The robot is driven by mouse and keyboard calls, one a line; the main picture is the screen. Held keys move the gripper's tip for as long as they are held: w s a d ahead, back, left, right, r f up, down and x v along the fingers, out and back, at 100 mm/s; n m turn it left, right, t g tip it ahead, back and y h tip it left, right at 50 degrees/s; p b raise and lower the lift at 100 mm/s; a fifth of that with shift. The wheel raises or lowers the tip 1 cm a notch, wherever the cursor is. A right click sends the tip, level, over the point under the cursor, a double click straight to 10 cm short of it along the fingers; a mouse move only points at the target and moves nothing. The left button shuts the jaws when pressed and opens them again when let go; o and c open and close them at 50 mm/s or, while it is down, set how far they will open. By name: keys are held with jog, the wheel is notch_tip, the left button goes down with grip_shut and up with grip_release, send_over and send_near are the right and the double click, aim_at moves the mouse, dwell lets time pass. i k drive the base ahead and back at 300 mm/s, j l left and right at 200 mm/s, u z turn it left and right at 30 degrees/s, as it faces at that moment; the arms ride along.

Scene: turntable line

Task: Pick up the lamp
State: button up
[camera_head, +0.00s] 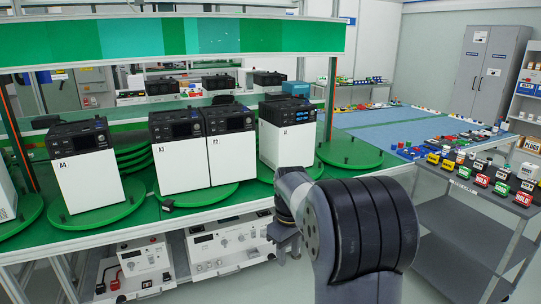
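I cannot make out a thing that is clearly a lamp in the head view. A small dark object (167,204) lies on the green bench top (180,223) near its front edge, too small to identify. My gripper (284,250) is partly hidden by my arm and points down at the bench's front edge, to the right of that object. Its fingers are too small and covered to show whether they are open or shut.
White box devices with black tops (85,170) stand on green turntables (345,154). Below the bench are white instruments (228,243). At right a grey cart (462,215) holds several small coloured blocks with labels. A blue-topped table (385,130) and grey cabinet (487,70) stand behind.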

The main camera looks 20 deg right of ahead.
aim_at(445, 150)
jog(key=i+l+z, duration=1.05)
jog(key=i, duration=0.15)
jog(key=i+z, duration=0.55)
jog(key=i, duration=0.35)
jog(key=i+j+z, duration=0.1)
jog(key=i, duration=0.4)
jog(key=i+j+z, duration=0.15)
jog(key=i, duration=0.35)
jog(key=i+j+z, duration=0.15)
jog(key=i, duration=0.35)
jog(key=i+j+z, duration=0.1)
jog(key=i+j, duration=0.15)
jog(key=i, duration=0.2)
